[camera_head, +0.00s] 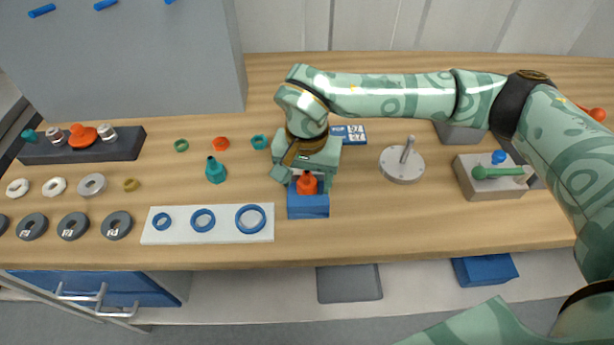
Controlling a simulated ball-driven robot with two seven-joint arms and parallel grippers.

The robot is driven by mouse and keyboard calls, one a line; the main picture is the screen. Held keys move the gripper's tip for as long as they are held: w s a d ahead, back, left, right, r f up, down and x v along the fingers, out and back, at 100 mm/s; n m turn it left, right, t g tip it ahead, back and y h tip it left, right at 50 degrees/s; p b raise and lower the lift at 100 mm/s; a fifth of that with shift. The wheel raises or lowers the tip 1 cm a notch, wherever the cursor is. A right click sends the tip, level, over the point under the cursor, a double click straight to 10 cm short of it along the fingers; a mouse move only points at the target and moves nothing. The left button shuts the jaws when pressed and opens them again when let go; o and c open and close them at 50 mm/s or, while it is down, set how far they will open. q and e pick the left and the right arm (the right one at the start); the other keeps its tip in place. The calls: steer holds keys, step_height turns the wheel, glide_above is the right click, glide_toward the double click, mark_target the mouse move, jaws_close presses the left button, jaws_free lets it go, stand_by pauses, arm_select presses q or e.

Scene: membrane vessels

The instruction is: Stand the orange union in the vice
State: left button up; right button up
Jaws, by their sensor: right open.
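The orange union (307,184) stands upright at the blue vice (308,207), near the front middle of the bench. It appears to sit in the vice, but its lower end is hidden, so I cannot tell how deep it is. My right gripper (304,179) is open, just behind and above the vice, with its fingers on either side of the union. The gripper body hides the back of the vice. My left gripper is not in view.
A teal union (215,171) and small nuts stand left of the vice. A white board (207,224) with blue rings lies at the front left. A round grey base with a post (402,164) and a grey block with a green-handled part (490,178) stand to the right.

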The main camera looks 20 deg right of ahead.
step_height(320, 180, up, 16)
steer(key=p, duration=0.3)
stand_by(0.4)
